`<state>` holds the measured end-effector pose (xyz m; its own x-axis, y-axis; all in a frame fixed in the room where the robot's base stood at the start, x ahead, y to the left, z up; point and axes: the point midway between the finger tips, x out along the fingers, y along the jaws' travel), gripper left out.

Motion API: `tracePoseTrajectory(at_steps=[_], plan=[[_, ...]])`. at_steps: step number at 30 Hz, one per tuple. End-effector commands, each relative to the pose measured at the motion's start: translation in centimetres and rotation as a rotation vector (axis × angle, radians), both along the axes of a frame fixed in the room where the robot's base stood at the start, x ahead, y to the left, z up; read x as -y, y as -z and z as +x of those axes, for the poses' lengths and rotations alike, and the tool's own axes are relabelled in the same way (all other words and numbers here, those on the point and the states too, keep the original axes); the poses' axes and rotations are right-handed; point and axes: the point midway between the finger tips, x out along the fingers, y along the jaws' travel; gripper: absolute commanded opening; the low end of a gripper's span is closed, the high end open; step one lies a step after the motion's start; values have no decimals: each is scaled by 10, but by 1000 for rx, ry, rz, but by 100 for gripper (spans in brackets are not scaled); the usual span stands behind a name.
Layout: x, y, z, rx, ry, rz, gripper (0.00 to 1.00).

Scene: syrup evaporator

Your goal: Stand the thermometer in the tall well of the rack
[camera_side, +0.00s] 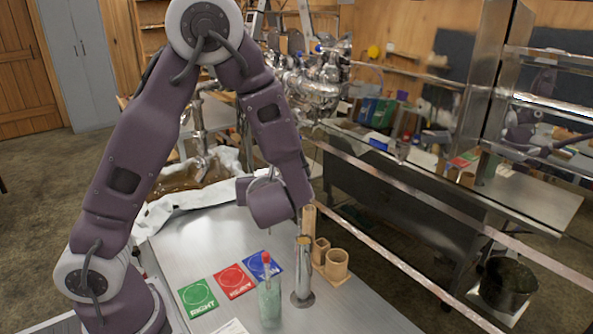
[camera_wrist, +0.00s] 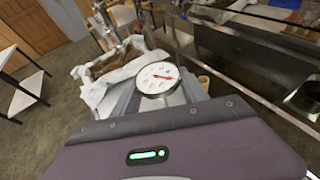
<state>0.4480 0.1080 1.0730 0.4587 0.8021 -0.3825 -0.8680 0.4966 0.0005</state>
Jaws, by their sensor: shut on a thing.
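The thermometer (camera_wrist: 158,77), with a round white dial and a red pointer, shows in the wrist view. My gripper (camera_wrist: 160,97) is shut on it, and the dial hides most of the jaws. In the side view my purple wrist hangs above the table, left of the rack, and the thermometer cannot be made out clearly. The wooden rack (camera_side: 341,278) stands at the right of the table. Its tall well (camera_side: 309,218) is a narrow upright tube at the back, beside a square well (camera_side: 321,250) and a wide round well (camera_side: 337,263).
A metal cylinder (camera_side: 303,275) stands just in front of the rack. A glass (camera_side: 269,303) with a red-tipped stick stands to its left. Green (camera_side: 198,297), red (camera_side: 235,280) and blue (camera_side: 260,262) cards lie flat on the table. A white cloth (camera_side: 170,212) lies behind.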

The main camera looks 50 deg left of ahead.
Motion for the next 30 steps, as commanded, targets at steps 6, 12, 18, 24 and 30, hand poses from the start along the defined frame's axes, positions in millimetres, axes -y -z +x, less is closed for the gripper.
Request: tracePoseTrajectory(at_steps=[6, 12, 18, 24, 30], plan=[[-33, 22, -69, 0, -444, 2, 21], [-27, 44, -143, -1, -958, 3, 21], [24, 65, -194, 0, -1512, 3, 21], [96, 80, -196, 1, -2069, 4, 21], [155, 86, -146, 0, -2610, 5, 21]])
